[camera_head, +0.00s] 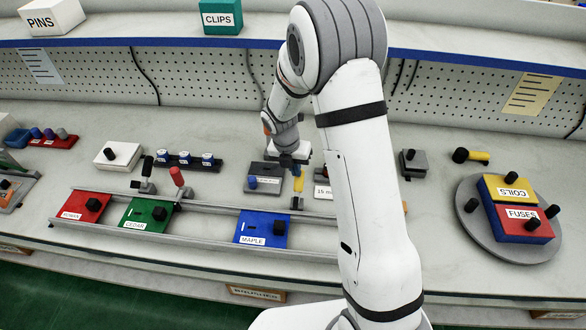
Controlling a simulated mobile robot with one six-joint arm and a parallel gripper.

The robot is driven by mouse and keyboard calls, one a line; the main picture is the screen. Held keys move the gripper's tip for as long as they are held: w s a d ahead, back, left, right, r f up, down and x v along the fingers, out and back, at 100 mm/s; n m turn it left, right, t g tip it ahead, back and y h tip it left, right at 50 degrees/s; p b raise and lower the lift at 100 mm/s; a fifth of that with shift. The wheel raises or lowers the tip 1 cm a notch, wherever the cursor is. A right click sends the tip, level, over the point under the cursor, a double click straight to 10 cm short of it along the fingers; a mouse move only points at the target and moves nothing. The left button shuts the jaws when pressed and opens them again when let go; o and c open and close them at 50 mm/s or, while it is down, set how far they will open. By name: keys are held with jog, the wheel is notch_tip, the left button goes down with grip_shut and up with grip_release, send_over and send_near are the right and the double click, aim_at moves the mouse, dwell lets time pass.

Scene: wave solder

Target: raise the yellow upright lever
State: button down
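The yellow upright lever (298,183) stands behind the rail, right of the blue MAPLE block, with its lower part and dark foot showing. My gripper (292,160) is pointed down at the top of this lever. The gripper is small and dark here, and my wrist partly hides what lies behind it. I cannot tell whether the fingers touch the lever or how far apart they are.
A black lever (147,170) and a red lever (177,178) stand farther left. The red block (84,206), green CEDAR block (147,215) and blue MAPLE block (262,228) sit along the rail. A grey turntable (480,240) is at right. My arm hides the middle right.

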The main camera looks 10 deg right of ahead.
jog(key=shift+w, duration=0.1)
jog(key=shift+r, duration=0.2)
notch_tip(320, 180, up, 4)
jog(key=s+a+p, duration=0.2)
jog(key=p, duration=0.2)
notch_tip(320, 180, up, 13)
jog(key=m+b, duration=0.3)
jog(key=m, duration=0.2)
send_over(296, 185)
jog(key=s+d+r+m+t, duration=0.1)
jog(key=s+d+r+m, duration=0.1)
jog(key=s+m, duration=0.5)
jog(key=s+d+r+m+t+y+b, duration=0.1)
jog(key=s+d+m, duration=0.1)
jog(key=s+m, duration=0.6)
jog(key=s+d+r+m+t+y, duration=0.1)
jog(key=s+d+r+m, duration=0.1)
jog(key=s+m, duration=0.6)
jog(key=m, duration=0.3)
jog(key=shift+d+r+b, duration=0.35)
